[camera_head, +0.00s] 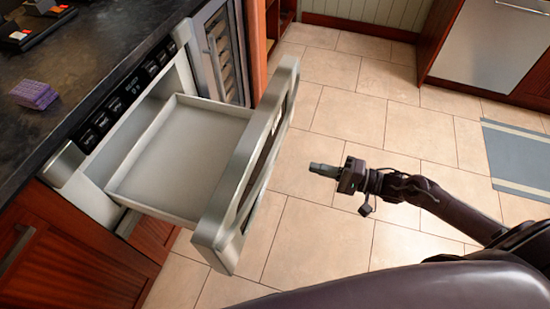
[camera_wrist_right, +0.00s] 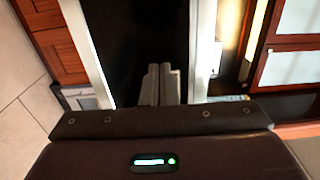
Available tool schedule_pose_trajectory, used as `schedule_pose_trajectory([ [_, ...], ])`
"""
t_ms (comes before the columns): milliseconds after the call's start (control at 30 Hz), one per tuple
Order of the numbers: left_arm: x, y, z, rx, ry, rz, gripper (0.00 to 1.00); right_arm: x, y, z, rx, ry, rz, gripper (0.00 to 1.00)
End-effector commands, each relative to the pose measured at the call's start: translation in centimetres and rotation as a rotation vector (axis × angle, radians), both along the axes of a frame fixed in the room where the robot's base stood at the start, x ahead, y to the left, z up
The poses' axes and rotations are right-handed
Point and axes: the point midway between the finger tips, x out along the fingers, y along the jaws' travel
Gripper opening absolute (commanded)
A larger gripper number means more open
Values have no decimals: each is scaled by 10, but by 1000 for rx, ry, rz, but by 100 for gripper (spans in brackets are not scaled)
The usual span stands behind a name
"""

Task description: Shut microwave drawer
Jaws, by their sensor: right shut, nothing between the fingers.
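The microwave drawer (camera_head: 185,155) is pulled out from under the dark counter and looks empty. Its thick silver front panel (camera_head: 251,165) stands out over the floor. My right gripper (camera_head: 316,168) is shut and empty, to the right of the front panel and apart from it in the head view. In the right wrist view the shut fingers (camera_wrist_right: 161,84) point at the dark window of the drawer front (camera_wrist_right: 135,40). My left gripper is not in view.
The dark counter (camera_head: 75,75) holds a purple block (camera_head: 35,93) and dark items at the back. A slatted silver appliance (camera_head: 222,60) is beyond the drawer. A striped rug (camera_head: 520,160) lies at right. Tiled floor (camera_head: 335,235) is clear around my right arm.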

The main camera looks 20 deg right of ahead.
Motion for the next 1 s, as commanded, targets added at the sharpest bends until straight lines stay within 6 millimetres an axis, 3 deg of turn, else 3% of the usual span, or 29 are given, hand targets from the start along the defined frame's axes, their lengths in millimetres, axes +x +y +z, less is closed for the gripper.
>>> schedule_pose_trajectory([
  [300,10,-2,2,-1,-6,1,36,40,57,0,0,-5,-2,0],
  [500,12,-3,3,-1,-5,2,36,58,84,1,-1,-4,-2,0],
  [700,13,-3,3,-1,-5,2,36,65,95,0,-2,-1,-3,0],
  [1000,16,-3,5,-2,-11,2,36,66,96,-1,-3,-1,-3,0],
])
